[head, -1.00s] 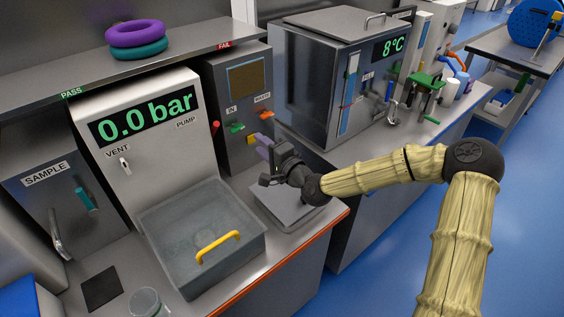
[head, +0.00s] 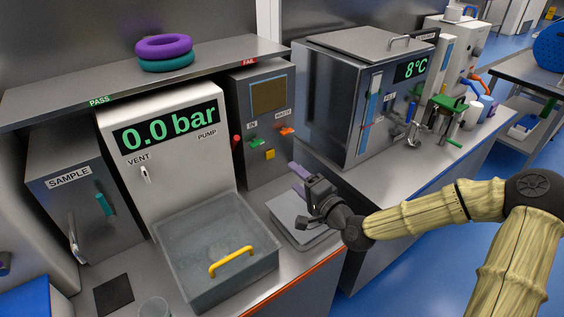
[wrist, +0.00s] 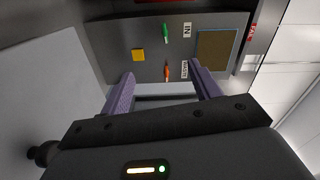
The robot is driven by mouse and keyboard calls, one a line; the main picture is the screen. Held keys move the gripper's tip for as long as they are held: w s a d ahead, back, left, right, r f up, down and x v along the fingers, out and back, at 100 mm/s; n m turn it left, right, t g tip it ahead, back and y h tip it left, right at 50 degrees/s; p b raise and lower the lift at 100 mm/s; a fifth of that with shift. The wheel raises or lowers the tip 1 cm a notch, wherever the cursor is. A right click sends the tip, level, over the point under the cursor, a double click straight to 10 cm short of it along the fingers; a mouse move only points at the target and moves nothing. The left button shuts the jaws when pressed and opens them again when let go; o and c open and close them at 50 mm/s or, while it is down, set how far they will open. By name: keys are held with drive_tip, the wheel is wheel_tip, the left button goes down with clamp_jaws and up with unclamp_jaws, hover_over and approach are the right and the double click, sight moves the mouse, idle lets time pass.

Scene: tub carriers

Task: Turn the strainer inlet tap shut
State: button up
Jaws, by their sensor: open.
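A green tap (head: 255,143) sits under the IN label on a dark grey cabinet (head: 240,108). Its handle lies roughly level. I take it for the strainer inlet tap, though no strainer name is readable. It also shows at the top of the wrist view (wrist: 166,32), beside the IN label. My gripper (head: 295,177) is open and empty, with its lavender fingers pointing toward the cabinet front, lower and to the right of the green tap in the head view. In the wrist view the gap between the fingertips (wrist: 162,76) lies near the orange tap (wrist: 167,72), apart from the green one.
The orange WASTE tap (head: 287,131) is right of the green tap, with a yellow square (head: 270,154) below them. A red knob (head: 237,140) is left. A grey basin (head: 180,265) with a yellow handle stands in front. The 8°C cabinet (head: 340,100) is at right.

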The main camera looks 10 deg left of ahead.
sight(258, 145)
drive_tip(key=n, duration=0.6)
drive_tip(key=s+n, duration=0.1)
drive_tip(key=n, duration=0.4)
drive_tip(key=r+n, duration=0.1)
drive_tip(key=n, duration=0.5)
drive_tip(key=shift+s+r+n, duration=0.1)
drive_tip(key=shift+s+n, duration=0.1)
drive_tip(key=shift+n, duration=0.1)
drive_tip(key=shift+w+p, duration=0.15)
drive_tip(key=shift+p, duration=0.15)
drive_tip(key=p+x, duration=0.2)
drive_tip(key=x, duration=1.5)
drive_tip(key=shift+w+a+r+p, duration=0.15)
drive_tip(key=shift+p, duration=0.2)
drive_tip(key=c, duration=1)
